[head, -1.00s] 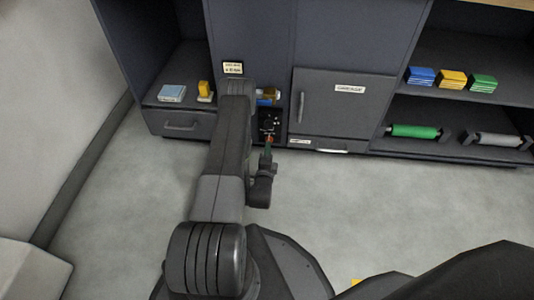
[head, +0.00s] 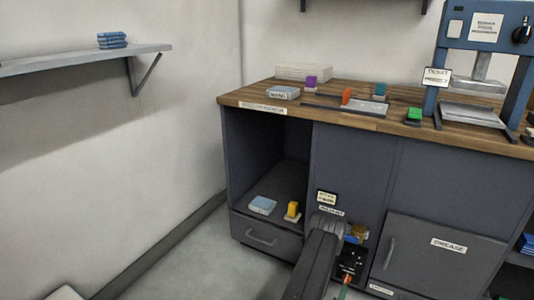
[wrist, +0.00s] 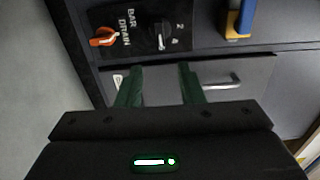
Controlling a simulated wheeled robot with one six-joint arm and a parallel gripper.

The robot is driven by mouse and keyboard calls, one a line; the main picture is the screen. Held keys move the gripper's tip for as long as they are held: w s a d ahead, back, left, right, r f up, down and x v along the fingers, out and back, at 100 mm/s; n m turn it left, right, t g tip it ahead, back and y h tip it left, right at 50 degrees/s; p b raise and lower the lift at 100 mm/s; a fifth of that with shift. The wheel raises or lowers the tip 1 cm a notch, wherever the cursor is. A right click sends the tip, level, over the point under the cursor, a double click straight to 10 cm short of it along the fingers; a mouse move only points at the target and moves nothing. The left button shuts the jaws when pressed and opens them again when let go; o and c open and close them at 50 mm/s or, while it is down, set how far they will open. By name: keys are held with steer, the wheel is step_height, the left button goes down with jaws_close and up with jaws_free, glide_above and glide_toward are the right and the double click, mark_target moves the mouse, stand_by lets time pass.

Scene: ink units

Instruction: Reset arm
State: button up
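My gripper (wrist: 158,86) shows in the wrist view with its two green fingers apart and nothing between them. The fingers appear in front of a grey drawer front with a bar handle (wrist: 222,82); whether they touch it I cannot tell. In the head view my arm (head: 318,262) reaches toward the cabinet at the bottom, beside that panel.
A wooden bench top (head: 390,125) carries small coloured blocks and a blue press frame (head: 490,25). An open cubby below holds a light blue block (head: 262,205) and a yellow block (head: 293,210). A closed cabinet door (head: 440,258) is at right. A wall shelf (head: 80,58) is at left.

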mark_target(351, 269)
steer(key=b+x, duration=0.3)
steer(key=x, duration=1)
steer(key=shift+b, duration=0.35)
steer(key=shift+s+a, duration=0.1)
